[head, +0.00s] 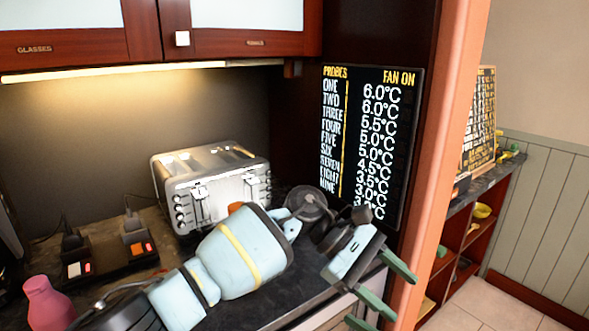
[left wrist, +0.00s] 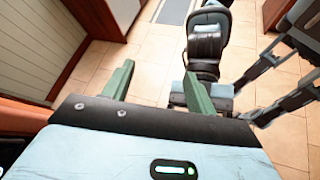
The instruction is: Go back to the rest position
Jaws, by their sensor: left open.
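My left arm reaches in from the lower left of the head view, across the counter and in front of the toaster. My left gripper (head: 403,298) is at its end, with green fingers spread apart and nothing between them. It is beyond the counter's front edge, beside the orange-red door post (head: 440,150). In the left wrist view the left gripper (left wrist: 158,70) shows two separated fingers over the tiled floor (left wrist: 150,55). Other parts of my own body show at the upper right there. My right gripper does not show in either view.
A silver toaster (head: 212,185) stands on the dark counter behind my arm. A pink bottle (head: 47,303) and plugged sockets (head: 137,243) are at the left. Cabinets (head: 245,28) hang above. A temperature board (head: 370,140) is close behind the gripper. Open shelves (head: 470,245) stand right.

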